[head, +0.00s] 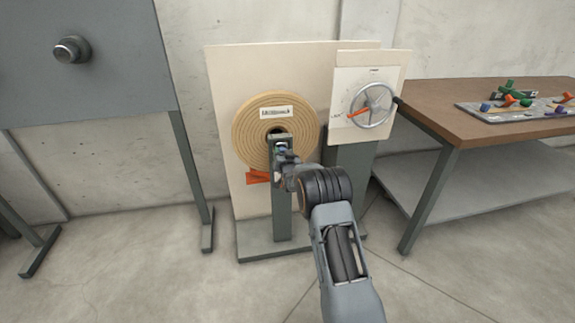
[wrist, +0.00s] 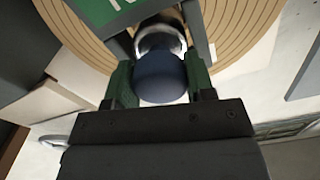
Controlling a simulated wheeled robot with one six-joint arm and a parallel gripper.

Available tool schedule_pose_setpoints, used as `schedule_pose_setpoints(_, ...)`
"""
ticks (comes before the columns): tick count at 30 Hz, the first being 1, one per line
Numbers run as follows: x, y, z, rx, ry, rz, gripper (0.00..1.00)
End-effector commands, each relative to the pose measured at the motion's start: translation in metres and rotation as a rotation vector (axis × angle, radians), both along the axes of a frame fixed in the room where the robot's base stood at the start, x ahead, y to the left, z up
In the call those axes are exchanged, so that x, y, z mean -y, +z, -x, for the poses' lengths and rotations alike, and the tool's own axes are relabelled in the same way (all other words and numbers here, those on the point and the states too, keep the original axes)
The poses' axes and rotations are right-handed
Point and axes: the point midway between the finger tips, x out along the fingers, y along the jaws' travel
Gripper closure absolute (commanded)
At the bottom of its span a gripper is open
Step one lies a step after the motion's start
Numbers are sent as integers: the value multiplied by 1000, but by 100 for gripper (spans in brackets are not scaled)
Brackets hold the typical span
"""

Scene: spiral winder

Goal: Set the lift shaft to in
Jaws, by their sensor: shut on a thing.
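The spiral winder has a tan grooved disc (head: 250,135) on a pale board, with a grey post (head: 282,215) in front. My gripper (head: 283,155) is at the top of this post, just below the disc's dark centre. In the wrist view, my gripper's green fingers (wrist: 161,88) close on both sides of a dark blue rounded knob (wrist: 161,78). The knob sits on a shaft with a pale metal collar (wrist: 160,40). I take it as the lift shaft's end. A green plate (wrist: 100,10) with a cut-off white marking is beside it. The shaft's position is unclear.
An orange piece (head: 257,177) sticks out left of the post. A handwheel with a spoked rim (head: 372,124) is on a panel at right. A brown-topped table (head: 450,122) stands farther right, and a grey panel with a knob (head: 70,50) at left. The floor in front is clear.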

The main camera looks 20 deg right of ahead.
Motion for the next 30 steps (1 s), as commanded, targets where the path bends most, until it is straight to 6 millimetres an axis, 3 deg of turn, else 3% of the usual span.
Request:
schedule_pose_setpoints(11, 6, 2, -3, 2, -6, -1, 93)
schedule_pose_setpoints(12, 6, 2, -3, 3, -6, -1, 49)
schedule_pose_setpoints(20, 10, 1, -2, -1, -10, -1, 25)
schedule_pose_setpoints(30, 9, 1, 3, -2, -10, -1, 25)
